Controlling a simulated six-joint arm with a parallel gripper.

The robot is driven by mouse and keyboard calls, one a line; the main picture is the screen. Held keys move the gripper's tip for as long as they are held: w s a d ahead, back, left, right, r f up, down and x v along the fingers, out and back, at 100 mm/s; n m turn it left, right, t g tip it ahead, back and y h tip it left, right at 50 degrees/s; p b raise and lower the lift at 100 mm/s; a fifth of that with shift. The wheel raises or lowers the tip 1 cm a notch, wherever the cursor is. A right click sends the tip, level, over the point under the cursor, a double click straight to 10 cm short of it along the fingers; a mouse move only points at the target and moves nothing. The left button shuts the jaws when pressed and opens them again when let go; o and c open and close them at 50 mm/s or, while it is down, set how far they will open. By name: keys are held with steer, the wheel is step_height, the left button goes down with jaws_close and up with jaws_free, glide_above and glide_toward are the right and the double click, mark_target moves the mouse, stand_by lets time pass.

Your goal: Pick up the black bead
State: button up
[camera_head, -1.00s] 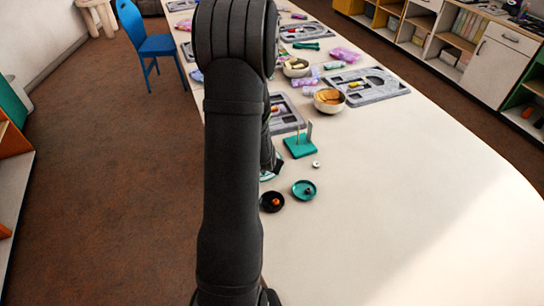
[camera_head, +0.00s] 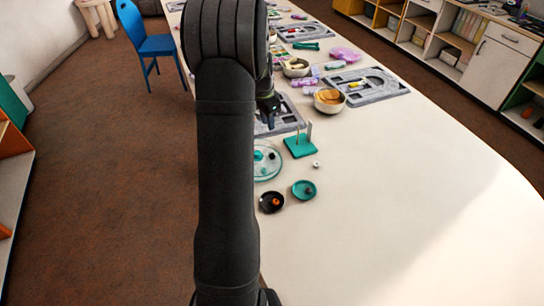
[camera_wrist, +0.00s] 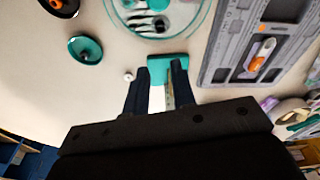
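A dark bead, seemingly black, (camera_head: 308,190) sits in the small teal dish (camera_head: 297,194). That dish also shows at upper left in the wrist view (camera_wrist: 94,44). The round clear dish (camera_head: 259,178) holds several pieces, some white, teal and dark; they are too small to tell apart. My gripper (camera_wrist: 160,68) is open, its two fingers apart with nothing seen between them. In the head view its dark end (camera_head: 270,104) is over the grey board, beyond the dishes. The teal peg stand (camera_head: 300,147) shows past the fingertips in the wrist view (camera_wrist: 168,62).
A black dish (camera_head: 264,207) with an orange bead stands left of the teal dish. A small white bead (camera_head: 316,165) lies on the table (camera_head: 400,200). Grey tool boards (camera_head: 370,90) and a bowl (camera_head: 328,107) are farther back. The table's right front is clear.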

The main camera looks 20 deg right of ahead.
glide_above(271, 155)
steer(key=f, duration=1)
steer(key=shift+s+a+f, duration=0.15)
steer(key=shift+s+f, duration=0.15)
steer(key=shift+f, duration=0.1)
steer(key=shift+w+f, duration=0.15)
steer(key=shift+f, duration=2.6)
jaws_close()
